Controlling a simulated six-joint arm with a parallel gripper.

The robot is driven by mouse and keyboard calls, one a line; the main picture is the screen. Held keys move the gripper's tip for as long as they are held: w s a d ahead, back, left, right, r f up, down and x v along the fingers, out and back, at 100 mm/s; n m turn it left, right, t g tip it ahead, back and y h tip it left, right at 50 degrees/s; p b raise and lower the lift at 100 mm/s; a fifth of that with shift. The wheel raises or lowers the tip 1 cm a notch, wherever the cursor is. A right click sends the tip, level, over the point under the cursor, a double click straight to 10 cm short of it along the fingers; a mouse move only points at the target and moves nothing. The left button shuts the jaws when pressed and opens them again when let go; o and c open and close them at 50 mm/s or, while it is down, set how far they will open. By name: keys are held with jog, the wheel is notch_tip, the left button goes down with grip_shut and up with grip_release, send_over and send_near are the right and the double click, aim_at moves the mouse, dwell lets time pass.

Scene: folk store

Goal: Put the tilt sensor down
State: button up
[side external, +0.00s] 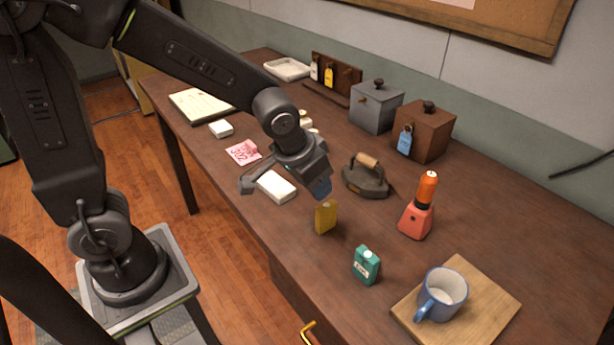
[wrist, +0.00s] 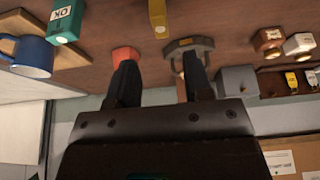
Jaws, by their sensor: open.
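No thing in view is plainly marked as the tilt sensor, so I cannot tell which one it is. A small yellow block (side external: 326,217) stands upright on the table, just in front of and below my gripper. In the wrist view the yellow block (wrist: 158,18) shows beyond the gap between the fingers, apart from them. A teal box (side external: 365,265) with a pale label stands nearer the front; it also shows in the wrist view (wrist: 67,22). My gripper (side external: 286,188) is open, with nothing between its fingers (wrist: 158,78), above the table beside a white box (side external: 277,187).
A flat iron (side external: 366,178) and a red object with an orange top (side external: 417,210) stand right of my gripper. A blue mug (side external: 443,292) sits on a wooden board (side external: 489,304). Grey (side external: 375,108) and brown (side external: 424,132) lidded boxes stand by the wall.

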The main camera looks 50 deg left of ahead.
jog(key=s+a+r+t, duration=0.1)
jog(key=s+a+r, duration=0.3)
jog(key=s+r, duration=0.6)
jog(key=s, duration=0.4)
